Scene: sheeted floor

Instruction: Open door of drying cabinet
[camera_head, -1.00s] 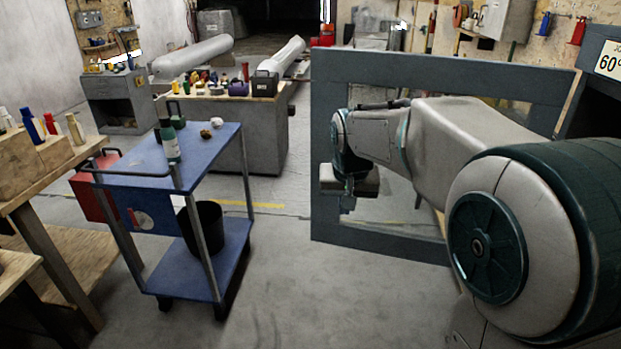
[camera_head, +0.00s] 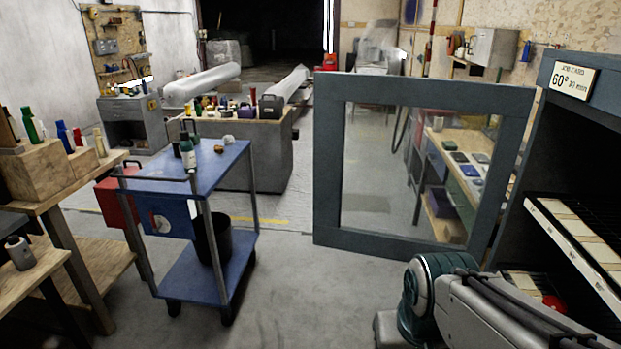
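The drying cabinet (camera_head: 565,119) stands at the right, dark blue-grey, with a 60° sign (camera_head: 573,80) on its top front. Its door (camera_head: 330,170), a blue-grey frame around a clear pane, is swung wide open and stands out to the left of the opening. Shelves (camera_head: 575,245) with pale pieces show inside the cabinet.
A blue trolley (camera_head: 205,271) with a bottle (camera_head: 188,155) on top stands left of the door. A wooden bench (camera_head: 85,180) is at the far left. A grey block table (camera_head: 262,160) stands behind. The floor between trolley and cabinet is clear.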

